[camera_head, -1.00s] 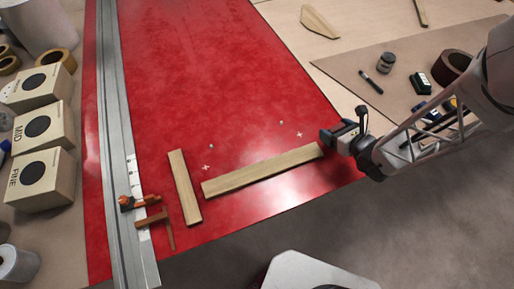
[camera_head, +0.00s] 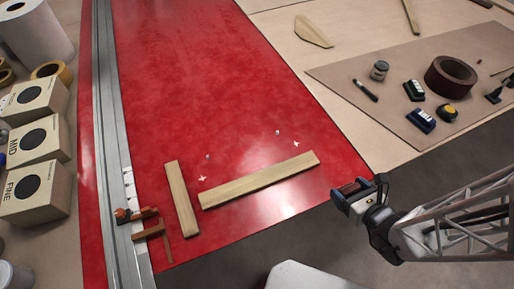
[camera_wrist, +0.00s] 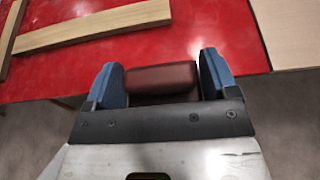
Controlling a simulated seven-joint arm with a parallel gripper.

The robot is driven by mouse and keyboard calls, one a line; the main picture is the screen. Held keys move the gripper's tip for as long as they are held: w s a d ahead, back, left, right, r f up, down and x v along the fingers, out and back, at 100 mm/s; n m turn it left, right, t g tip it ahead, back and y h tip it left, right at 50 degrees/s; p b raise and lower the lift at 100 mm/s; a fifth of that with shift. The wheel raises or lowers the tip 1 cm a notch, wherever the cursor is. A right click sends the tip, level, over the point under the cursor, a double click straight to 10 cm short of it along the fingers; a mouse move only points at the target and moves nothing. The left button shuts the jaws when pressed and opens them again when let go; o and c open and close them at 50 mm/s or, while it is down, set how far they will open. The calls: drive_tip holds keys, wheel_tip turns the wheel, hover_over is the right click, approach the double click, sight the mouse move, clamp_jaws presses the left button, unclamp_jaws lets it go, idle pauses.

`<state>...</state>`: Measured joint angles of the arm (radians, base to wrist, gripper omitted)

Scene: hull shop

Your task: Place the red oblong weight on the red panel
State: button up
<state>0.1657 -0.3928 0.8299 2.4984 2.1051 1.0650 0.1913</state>
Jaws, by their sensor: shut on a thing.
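My gripper (camera_head: 358,192) is shut on a dark red oblong weight (camera_wrist: 160,78), which lies crosswise between the two blue fingers. In the head view the weight (camera_head: 350,187) shows only as a small dark red patch at the gripper. The gripper is near the front right corner of the glossy red panel (camera_head: 210,80). In the wrist view the weight overlaps the panel's front edge (camera_wrist: 230,70), and its height above the panel is hard to tell.
Two wooden strips, one long (camera_head: 260,180) and one shorter (camera_head: 181,200), lie on the panel's front part. White cross marks (camera_head: 202,179) lie behind the long strip. The panel's far part is clear.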

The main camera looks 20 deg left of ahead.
drive_tip(key=shift+s, duration=0.15)
idle(0.5)
drive_tip(key=w+a, duration=0.1)
drive_tip(key=w, duration=0.4)
drive_tip(key=w+a+f, duration=0.1)
drive_tip(key=w, duration=0.4)
drive_tip(key=w+a, duration=0.1)
drive_tip(key=w, duration=0.4)
drive_tip(key=shift+w+a+f, duration=0.15)
drive_tip(key=shift+w+f, duration=0.1)
drive_tip(key=shift+w, duration=0.15)
drive_tip(key=shift+f, duration=1.75)
drive_tip(key=shift+f, duration=0.1)
drive_tip(key=o, duration=1.4)
drive_tip(key=shift+v, duration=6.05)
